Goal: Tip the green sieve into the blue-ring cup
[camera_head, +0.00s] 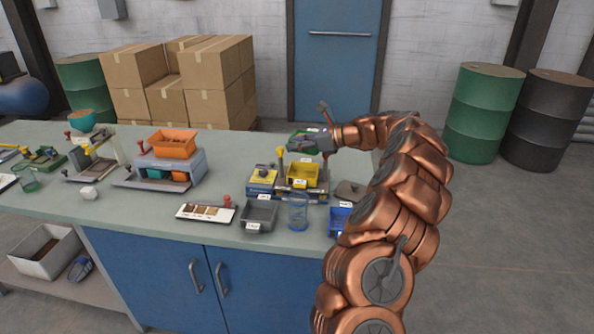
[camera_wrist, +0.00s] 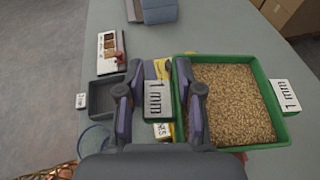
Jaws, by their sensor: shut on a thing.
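The green sieve (camera_wrist: 230,146) is a square green tray full of tan grain, with a white "1 mm" label, at the right of the wrist view. In the head view it shows only partly (camera_head: 299,136), behind my gripper. My gripper (camera_head: 299,146) is shut on its near side; the fingers (camera_wrist: 160,112) flank a grey "1 mm" tab beside the tray wall. The sieve looks level, beyond the yellow tray; its height is hard to judge. The blue-ring cup (camera_head: 298,212) is clear and upright near the bench's front edge. Its blue rim shows partly in the wrist view (camera_wrist: 92,128).
A yellow tray (camera_head: 303,174) sits on a device between sieve and cup. A grey bin (camera_head: 260,214) stands left of the cup, a blue bin (camera_head: 339,219) right. A sample card (camera_head: 206,212) lies further left. An orange tray (camera_head: 173,142) tops a grey machine.

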